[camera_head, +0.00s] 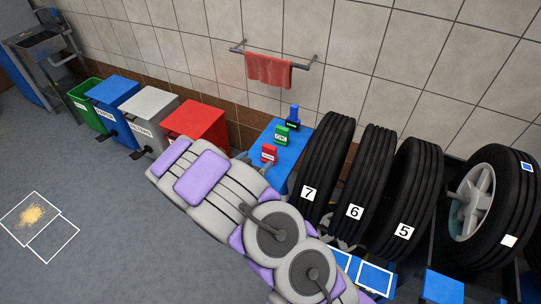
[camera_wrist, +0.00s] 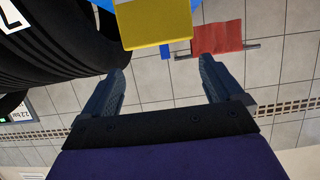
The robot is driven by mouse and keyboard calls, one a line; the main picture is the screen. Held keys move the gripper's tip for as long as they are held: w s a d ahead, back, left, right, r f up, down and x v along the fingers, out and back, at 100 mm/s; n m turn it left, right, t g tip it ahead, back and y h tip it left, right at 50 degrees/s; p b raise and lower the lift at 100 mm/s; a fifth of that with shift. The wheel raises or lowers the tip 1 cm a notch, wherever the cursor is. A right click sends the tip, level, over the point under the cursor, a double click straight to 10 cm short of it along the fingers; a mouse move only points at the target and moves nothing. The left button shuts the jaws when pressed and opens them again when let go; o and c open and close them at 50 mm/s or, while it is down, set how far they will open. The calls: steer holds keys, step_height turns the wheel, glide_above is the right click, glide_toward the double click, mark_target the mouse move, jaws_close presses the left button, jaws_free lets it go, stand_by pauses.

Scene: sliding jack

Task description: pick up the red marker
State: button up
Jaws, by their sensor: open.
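The red marker (camera_head: 269,153) is a small red block with a pale label, standing at the near end of a blue table (camera_head: 288,157) in the head view. A green marker (camera_head: 281,136) and a blue marker (camera_head: 293,117) stand in a row behind it. My gripper (camera_head: 257,163) is beside the near end of the table, close to the red marker, partly hidden by my arm. In the wrist view my gripper (camera_wrist: 162,70) is open, with nothing between its fingers. I cannot pick out the red marker there.
Several upright tyres (camera_head: 320,170) stand close to the table's right. A red bin (camera_head: 197,124) and other bins stand left along the wall. A red towel (camera_head: 268,70) hangs on a rail above. The wrist view shows a yellow-faced object (camera_wrist: 160,22) at its top.

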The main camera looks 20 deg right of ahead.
mark_target(268, 148)
steer(key=b+x, duration=0.1)
steer(key=x, duration=0.5)
steer(key=shift+w+f, duration=0.1)
steer(key=shift+w, duration=0.15)
steer(key=shift+b+x, duration=0.6)
steer(key=shift+x, duration=1.65)
steer(key=shift+w, duration=0.15)
steer(key=c, duration=1.2)
